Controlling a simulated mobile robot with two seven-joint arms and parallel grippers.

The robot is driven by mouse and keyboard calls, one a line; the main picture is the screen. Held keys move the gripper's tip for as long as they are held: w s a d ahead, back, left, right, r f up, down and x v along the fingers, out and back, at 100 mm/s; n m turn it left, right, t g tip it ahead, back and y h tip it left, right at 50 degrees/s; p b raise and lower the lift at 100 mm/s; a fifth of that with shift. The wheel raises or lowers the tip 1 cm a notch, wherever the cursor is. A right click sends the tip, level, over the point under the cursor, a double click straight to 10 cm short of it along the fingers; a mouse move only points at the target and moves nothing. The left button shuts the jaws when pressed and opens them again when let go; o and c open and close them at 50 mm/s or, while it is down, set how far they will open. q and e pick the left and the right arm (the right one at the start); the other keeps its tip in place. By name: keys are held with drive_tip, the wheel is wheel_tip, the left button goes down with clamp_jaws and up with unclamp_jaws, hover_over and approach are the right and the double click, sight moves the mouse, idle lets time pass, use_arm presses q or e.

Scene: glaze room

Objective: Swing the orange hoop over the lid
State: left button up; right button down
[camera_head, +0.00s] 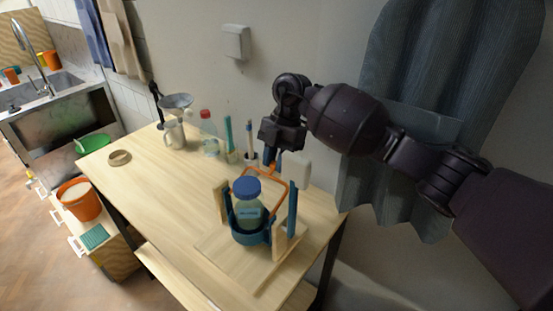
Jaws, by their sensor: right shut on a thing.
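A jar (248,212) with a blue lid (246,187) stands upright in a blue holder (251,236) between wooden posts with blue strips, on a wooden board (240,265). The thin orange hoop (281,183) shows behind and to the right of the lid, near lid height. I cannot tell whether it touches the lid. My right gripper (270,157) is shut on the hoop at its far side, above and behind the jar. The fingertips are small and partly hidden. My left gripper is not in view.
A white jug (174,134), a bottle with a red cap (208,128) and upright tools (229,135) stand along the table's back. A wooden ring (119,158) lies at the left. The table's left middle is clear. A grey curtain (425,60) hangs behind my right arm.

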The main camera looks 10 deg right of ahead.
sight(269, 172)
drive_tip(key=shift+s+a+r+t+h+p, duration=0.2)
drive_tip(key=shift+r+t+h+p, duration=0.1)
drive_tip(key=shift+r+p, duration=0.25)
drive_tip(key=shift+s+a+r+t+h+p, duration=0.2)
drive_tip(key=shift+r+t+h+p, duration=0.1)
drive_tip(key=shift+r+p, duration=0.2)
drive_tip(key=shift+s+a+r+t+h+p, duration=0.35)
drive_tip(key=shift+r+t+h+p, duration=0.05)
drive_tip(key=shift+t+h, duration=0.1)
drive_tip(key=shift+s+a+r+t+h+b, duration=0.2)
drive_tip(key=shift+s+a+r+t+h, duration=0.25)
drive_tip(key=shift+s+a, duration=0.2)
drive_tip(key=shift+s+a+r+t+h+b, duration=0.15)
drive_tip(key=shift+s+a+r+t+h, duration=0.25)
drive_tip(key=shift+s+a, duration=0.2)
drive_tip(key=c, duration=0.9)
unclamp_jaws()
drive_tip(key=shift+r, duration=0.1)
